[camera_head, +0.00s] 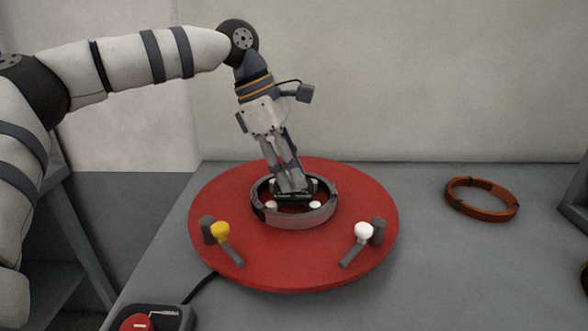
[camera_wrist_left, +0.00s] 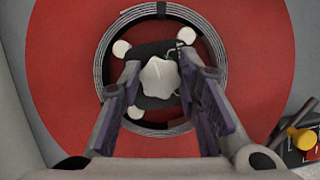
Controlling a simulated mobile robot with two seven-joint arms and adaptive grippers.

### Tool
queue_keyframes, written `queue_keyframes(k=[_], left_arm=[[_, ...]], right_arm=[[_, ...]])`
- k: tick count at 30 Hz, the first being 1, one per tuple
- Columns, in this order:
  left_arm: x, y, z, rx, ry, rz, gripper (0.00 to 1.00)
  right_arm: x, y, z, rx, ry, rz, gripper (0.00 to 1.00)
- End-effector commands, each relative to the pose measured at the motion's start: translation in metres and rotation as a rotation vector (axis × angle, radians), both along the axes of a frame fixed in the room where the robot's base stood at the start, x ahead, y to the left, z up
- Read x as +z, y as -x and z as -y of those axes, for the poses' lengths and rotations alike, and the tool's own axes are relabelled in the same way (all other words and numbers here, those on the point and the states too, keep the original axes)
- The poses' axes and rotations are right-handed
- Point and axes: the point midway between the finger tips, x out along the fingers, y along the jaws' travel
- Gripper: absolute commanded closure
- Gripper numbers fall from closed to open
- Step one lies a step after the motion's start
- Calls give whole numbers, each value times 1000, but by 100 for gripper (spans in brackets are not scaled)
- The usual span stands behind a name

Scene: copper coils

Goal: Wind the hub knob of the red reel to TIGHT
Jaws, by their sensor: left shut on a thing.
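The red reel (camera_head: 300,262) is a flat red disc on the grey table; it fills much of the left wrist view (camera_wrist_left: 60,80). A grey coil (camera_head: 292,216) lies around its centre, with several small white pegs inside the ring. My left gripper (camera_head: 292,190) reaches down into the ring from above. In the left wrist view its two fingers stand on either side of the white, lobed hub knob (camera_wrist_left: 160,80), and it is shut on the knob. In the head view the gripper hides the knob. I cannot read any TIGHT mark. My right gripper is not in view.
A yellow-knobbed lever (camera_head: 220,231) and a white-knobbed lever (camera_head: 363,231) stand on the disc's front, each beside a dark post. A copper-coloured ring (camera_head: 487,214) lies at the right. A box with a red button (camera_head: 136,322) is at the front left.

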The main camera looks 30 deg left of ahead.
Motion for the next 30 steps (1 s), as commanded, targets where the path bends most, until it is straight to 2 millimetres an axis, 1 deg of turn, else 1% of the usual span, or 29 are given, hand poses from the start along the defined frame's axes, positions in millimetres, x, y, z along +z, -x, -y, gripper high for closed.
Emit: queue_keyframes(k=[1, 15, 21, 30], left_arm=[[-3, -2, 0, -39, 2, -4, 97], [-3, -2, 0, -459, 1, -3, 97], [-2, -2, 0, -586, 0, -1, 97], [-1, -2, 0, -692, -1, 0, 97]], right_arm=[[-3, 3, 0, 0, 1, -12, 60], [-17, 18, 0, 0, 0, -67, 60], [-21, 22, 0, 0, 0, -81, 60], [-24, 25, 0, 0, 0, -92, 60]])
